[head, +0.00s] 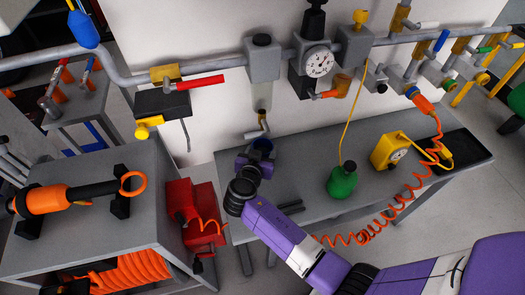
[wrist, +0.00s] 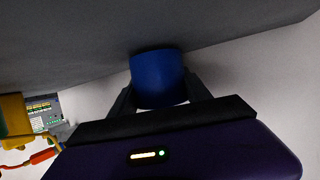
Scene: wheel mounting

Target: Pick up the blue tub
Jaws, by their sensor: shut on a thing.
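The blue tub (wrist: 158,78) is a small plain blue cylinder between the two dark fingers of my gripper (wrist: 160,92) in the wrist view. In the head view the tub (head: 263,146) shows only as a dark blue rim at the back edge of the grey bench, mostly hidden by my purple gripper (head: 258,157). My gripper is shut on the tub, with a finger on either side. The tub meets the grey bench surface in the wrist view; I cannot tell whether it rests on it or is just clear.
The grey bench (head: 310,200) also carries a green bottle (head: 342,182) and a yellow gauge (head: 391,151). An orange coiled hose (head: 380,225) hangs across its front, near my arm. A nozzle (head: 258,130) hangs just above the tub. A red case (head: 190,215) stands left.

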